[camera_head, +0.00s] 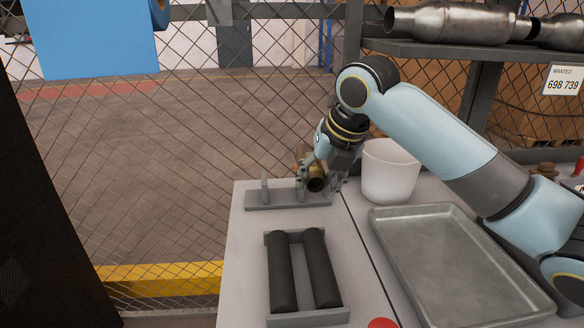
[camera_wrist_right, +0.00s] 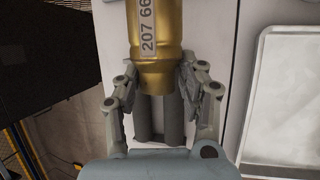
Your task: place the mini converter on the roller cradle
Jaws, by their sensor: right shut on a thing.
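The mini converter (camera_wrist_right: 156,45) is a gold-brown metal can with a label reading "207 66" in the right wrist view. In the head view its dark open end (camera_head: 316,184) shows just below my right gripper (camera_head: 322,172). My right gripper (camera_wrist_right: 158,80) is shut on it, one finger on each side. The converter is at the grey pronged rack (camera_head: 275,198); I cannot tell whether it touches it. The roller cradle (camera_head: 305,318) has two dark parallel rollers and stands empty, nearer than the rack. In the wrist view the rollers (camera_wrist_right: 172,120) show beyond the converter. My left gripper is not in view.
A white bin (camera_head: 389,172) stands right of the rack. A metal tray (camera_head: 378,213) lies on the right. A red disc (camera_head: 382,323) sits at the front edge. Larger converters (camera_head: 450,22) lie on the shelf above. Bare table surrounds the cradle.

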